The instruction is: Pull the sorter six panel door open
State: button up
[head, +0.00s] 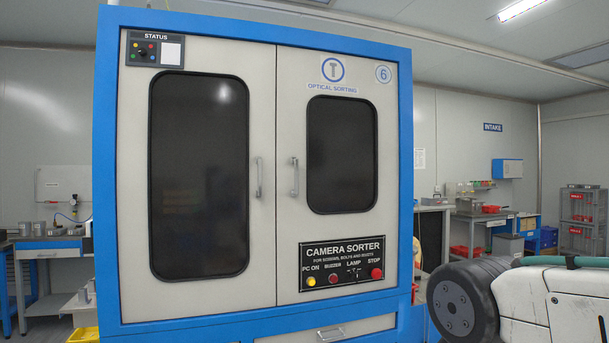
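The sorter (103,200) is a tall blue-framed cabinet marked with a 6 at the upper right. It has two pale doors, both shut. The left door (200,52) has a large dark window and an upright handle (259,177) at its right edge. The right door (292,240) has a smaller dark window, the 6 label and a black CAMERA SORTER panel (342,262) with buttons. Its upright handle (295,176) is at its left edge, near the middle seam. Part of my arm shows at the lower right, apart from the doors. My gripper is not in view.
A drawer handle (330,333) shows low on the sorter. A workbench with blue drawers (50,258) stands at the left. At the right are benches with a red tray (490,209) and a grey shelf rack (583,218) with red bins. Nothing visible stands before the doors.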

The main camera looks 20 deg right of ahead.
aim_at(337, 140)
jog(key=z, duration=0.45)
jog(key=i, duration=0.95)
jog(key=u, duration=0.4)
